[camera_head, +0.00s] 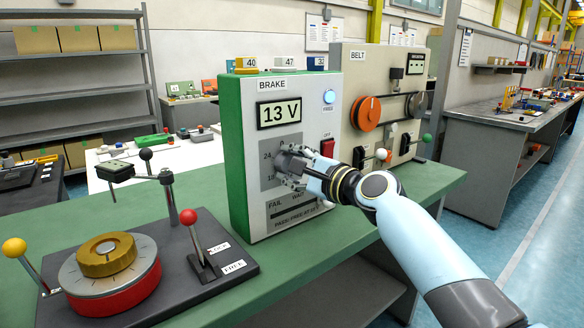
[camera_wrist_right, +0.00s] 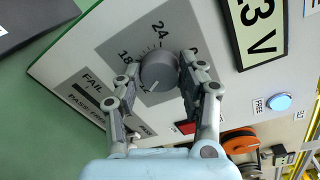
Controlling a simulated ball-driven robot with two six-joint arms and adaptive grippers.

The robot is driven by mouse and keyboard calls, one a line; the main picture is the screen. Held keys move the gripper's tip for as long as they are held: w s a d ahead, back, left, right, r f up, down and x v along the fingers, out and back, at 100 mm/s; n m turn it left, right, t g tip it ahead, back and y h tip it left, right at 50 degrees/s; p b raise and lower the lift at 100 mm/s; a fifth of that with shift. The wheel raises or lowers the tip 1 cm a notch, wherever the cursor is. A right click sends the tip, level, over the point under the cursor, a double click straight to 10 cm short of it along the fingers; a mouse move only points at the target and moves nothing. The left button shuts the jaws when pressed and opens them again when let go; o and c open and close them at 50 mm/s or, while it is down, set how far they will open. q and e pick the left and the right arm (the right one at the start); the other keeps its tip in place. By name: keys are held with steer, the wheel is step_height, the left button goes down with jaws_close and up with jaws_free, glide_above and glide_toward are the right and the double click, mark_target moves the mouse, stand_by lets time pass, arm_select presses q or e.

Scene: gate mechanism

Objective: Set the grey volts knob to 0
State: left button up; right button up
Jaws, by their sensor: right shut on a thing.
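The grey volts knob (camera_wrist_right: 160,70) sits on a grey dial plate on the front of the BRAKE panel (camera_head: 250,205). The marks 24 and 18 show beside it in the right wrist view. A short white line on the knob points down and slightly left there. My right gripper (camera_wrist_right: 166,75) is shut on the knob, one finger on each side. In the head view my right gripper (camera_head: 284,164) covers most of the knob. The display (camera_head: 279,111) above it reads 13 V. My left gripper is not in view.
A red switch (camera_head: 328,147) and a lit blue FREE button (camera_head: 329,97) are right of the knob. The BELT panel (camera_head: 352,60) stands behind. A base with a red-and-brass dial (camera_head: 106,257) and levers stands at front left. Green bench top is bare in front of the panel.

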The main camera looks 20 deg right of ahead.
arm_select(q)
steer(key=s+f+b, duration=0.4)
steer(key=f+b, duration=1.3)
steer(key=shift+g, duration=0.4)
arm_select(e)
steer(key=shift+d+f+n+t+h, duration=0.15)
steer(key=shift+f+n+t, duration=0.1)
steer(key=shift+n, duration=4.65)
steer(key=shift+a+f+n+t+h, duration=0.1)
steer(key=shift+f+n+t, duration=0.15)
steer(key=shift+n, duration=4.65)
steer(key=shift+d+f+n+t+h, duration=0.15)
steer(key=shift+n+t, duration=0.15)
steer(key=shift+n, duration=4.6)
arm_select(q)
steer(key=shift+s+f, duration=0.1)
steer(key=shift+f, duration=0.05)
arm_select(e)
steer(key=shift+a, duration=0.1)
steer(key=o, duration=0.9)
steer(key=shift+r, duration=0.1)
steer(key=shift+o, duration=1.3)
steer(key=shift+r, duration=0.1)
